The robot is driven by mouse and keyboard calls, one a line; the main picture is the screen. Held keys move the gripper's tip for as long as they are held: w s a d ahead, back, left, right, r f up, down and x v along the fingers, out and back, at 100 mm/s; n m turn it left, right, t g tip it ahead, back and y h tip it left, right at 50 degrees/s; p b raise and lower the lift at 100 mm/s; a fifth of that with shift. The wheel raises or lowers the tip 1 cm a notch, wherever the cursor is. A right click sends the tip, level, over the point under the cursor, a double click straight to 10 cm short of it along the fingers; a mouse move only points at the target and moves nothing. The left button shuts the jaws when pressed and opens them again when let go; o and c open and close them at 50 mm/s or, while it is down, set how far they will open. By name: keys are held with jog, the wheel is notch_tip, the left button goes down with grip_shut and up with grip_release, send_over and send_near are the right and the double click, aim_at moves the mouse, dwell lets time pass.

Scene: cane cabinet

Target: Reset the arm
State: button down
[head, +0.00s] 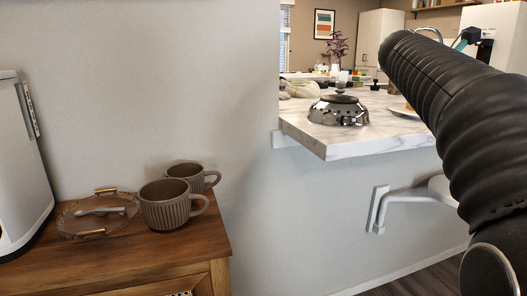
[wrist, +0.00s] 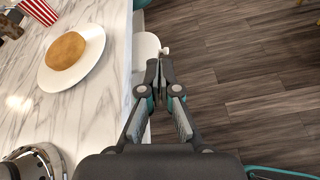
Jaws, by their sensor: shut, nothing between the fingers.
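My gripper (wrist: 161,66) points away from the wrist camera, its two fingers together at the tips with nothing between them. In the wrist view it hangs beside the edge of the marble counter, over a white fixture and the wooden floor. In the head view my black ribbed arm crosses the right side, and the gripper itself cannot be made out clearly.
The marble counter (head: 340,150) carries a metal strainer-like pot (head: 338,112) and a white plate (wrist: 88,75) with a round bun (wrist: 66,51). A wooden cabinet (head: 170,252) at left holds two ribbed mugs (head: 172,211) and a glass tray (head: 72,224).

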jog(key=s+a+f+m+y, duration=0.25)
jog(key=a+f+m, duration=0.3)
jog(key=f, duration=0.45)
jog(key=s+a+f+m+y, duration=0.1)
jog(key=a+f+m+y, duration=0.4)
jog(key=f, duration=0.5)
jog(key=s+a+f+m+y, duration=0.2)
jog(key=s+a+f+m, duration=0.2)
jog(key=s+a+f, duration=0.3)
jog(key=s+a+f+m+t+y, duration=0.1)
jog(key=s+a+f+m+y, duration=0.2)
jog(key=s+a+f, duration=0.4)
jog(key=s+a+m, duration=0.1)
jog(key=s+a, duration=0.2)
jog(key=s, duration=0.4)
jog(key=shift+f, duration=0.3)
